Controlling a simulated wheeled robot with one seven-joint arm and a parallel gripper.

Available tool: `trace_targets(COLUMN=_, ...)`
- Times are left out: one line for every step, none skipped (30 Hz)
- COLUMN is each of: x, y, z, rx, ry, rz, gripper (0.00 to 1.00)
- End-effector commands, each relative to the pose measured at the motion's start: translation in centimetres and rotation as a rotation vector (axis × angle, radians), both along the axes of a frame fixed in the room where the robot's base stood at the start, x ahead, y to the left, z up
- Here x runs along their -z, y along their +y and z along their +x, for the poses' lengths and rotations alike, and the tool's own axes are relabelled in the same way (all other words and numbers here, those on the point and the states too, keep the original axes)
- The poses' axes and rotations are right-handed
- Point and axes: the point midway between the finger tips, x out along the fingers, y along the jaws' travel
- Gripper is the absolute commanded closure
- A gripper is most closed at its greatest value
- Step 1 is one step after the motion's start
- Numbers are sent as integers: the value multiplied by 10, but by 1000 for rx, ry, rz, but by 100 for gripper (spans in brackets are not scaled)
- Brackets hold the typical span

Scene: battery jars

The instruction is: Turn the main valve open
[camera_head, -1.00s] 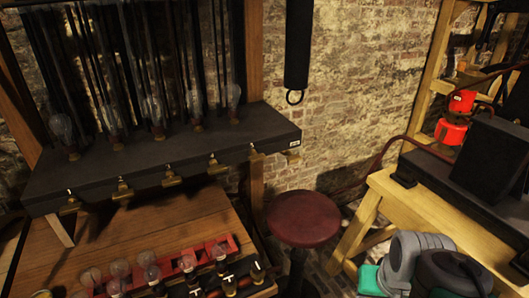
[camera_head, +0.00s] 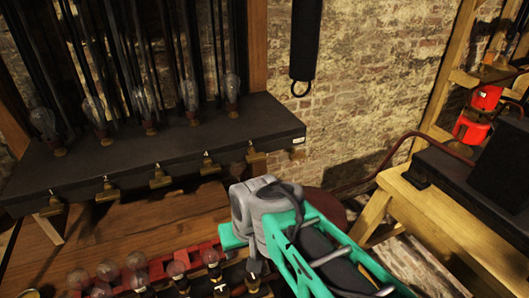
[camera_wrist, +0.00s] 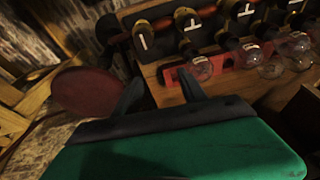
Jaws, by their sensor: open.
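Which one is the main valve I cannot tell. In the head view, part of this row (camera_head: 217,283) shows at the bottom edge, partly cut off and near my arm. My gripper (camera_wrist: 162,84) is open and empty, with its two dark fingers apart below the valves, beside the end of the red strip.
Glass bulbs stand in a red strip (camera_wrist: 203,68) beside the valves. A dark shelf (camera_head: 75,172) with bulbs and brass taps overhangs the wooden bench (camera_head: 135,225). A round red stool (camera_wrist: 88,92) stands close by. A yellow wooden table (camera_head: 430,215) is at right.

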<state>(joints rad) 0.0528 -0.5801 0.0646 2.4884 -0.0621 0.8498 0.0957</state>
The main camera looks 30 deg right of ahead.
Motion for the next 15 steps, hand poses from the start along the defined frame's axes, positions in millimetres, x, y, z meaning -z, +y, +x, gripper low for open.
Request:
trace_targets(x=9, y=-6, z=10, rx=87, ry=-12, rz=50, gripper=46)
trace_targets(x=14, y=-8, z=18, rx=150, ry=-25, rz=91, gripper=43)
trace_targets(x=21, y=-11, z=31, rx=246, ry=-44, rz=162, gripper=40)
trace_targets(x=26, y=-14, z=41, rx=331, ry=-61, rz=228, gripper=37)
trace_targets(x=31, y=-18, z=53, rx=431, ry=-80, rz=311, gripper=35)
trace_targets(x=37, y=-26, z=71, rx=597, ry=-106, rz=455, gripper=32)
trace_targets(x=40, y=-35, z=85, rx=734, ry=-124, rz=580, gripper=31)
trace_targets(x=40, y=-44, z=97, rx=869, ry=-142, rz=715, gripper=31)
trace_targets(x=36, y=-61, z=112, rx=1049, ry=-161, rz=909, gripper=31)
trace_targets(x=31, y=-76, z=122, rx=1181, ry=-172, rz=1063, gripper=31)
trace_targets(x=23, y=-94, z=129, rx=1306, ry=-180, rz=1225, gripper=31)
trace_targets(x=12, y=-121, z=135, rx=1456, ry=-186, rz=1444, gripper=31)
trace_targets(x=2, y=-143, z=137, rx=1551, ry=-188, rz=1607, gripper=31)
trace_targets(x=-7, y=-164, z=136, rx=1630, ry=-185, rz=1764, gripper=31)
trace_targets(x=-18, y=-190, z=132, rx=1706, ry=-178, rz=1951, gripper=31)
